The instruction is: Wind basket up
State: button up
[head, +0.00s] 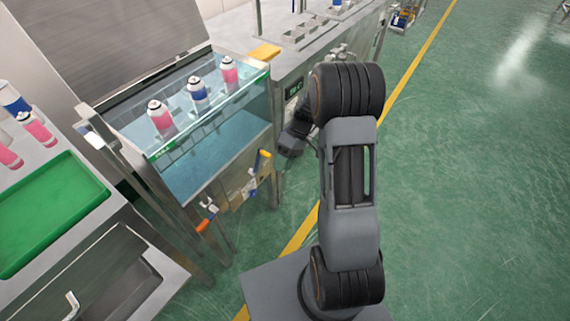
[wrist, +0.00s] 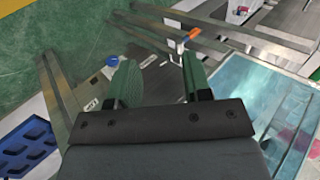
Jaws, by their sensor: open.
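The water bath (head: 195,180) is a clear-walled tank on a steel frame. Several cans with pink or blue bodies, such as this pink one (head: 160,118), stand in a row at its top, apparently in the basket, whose frame I cannot clearly make out. A yellow-orange handle (head: 263,156) and an orange handle (head: 204,225) are on the tank's front side. My gripper (wrist: 161,80) is open and empty, with two green fingers apart. An orange-tipped part (wrist: 190,35) lies beyond the fingers, apart from them. In the head view my arm's end is partly hidden.
A green tray (head: 50,210) and more cans lie on the left bench. A steel machine bench stands behind the bath. Green floor with a yellow line is open to the right. The wrist view shows a blue tray (wrist: 28,148) at lower left and steel frame bars.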

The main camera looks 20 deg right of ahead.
jog(key=shift+s+r, duration=0.3)
jog(key=shift+s, duration=0.45)
jog(key=shift+c, duration=0.3)
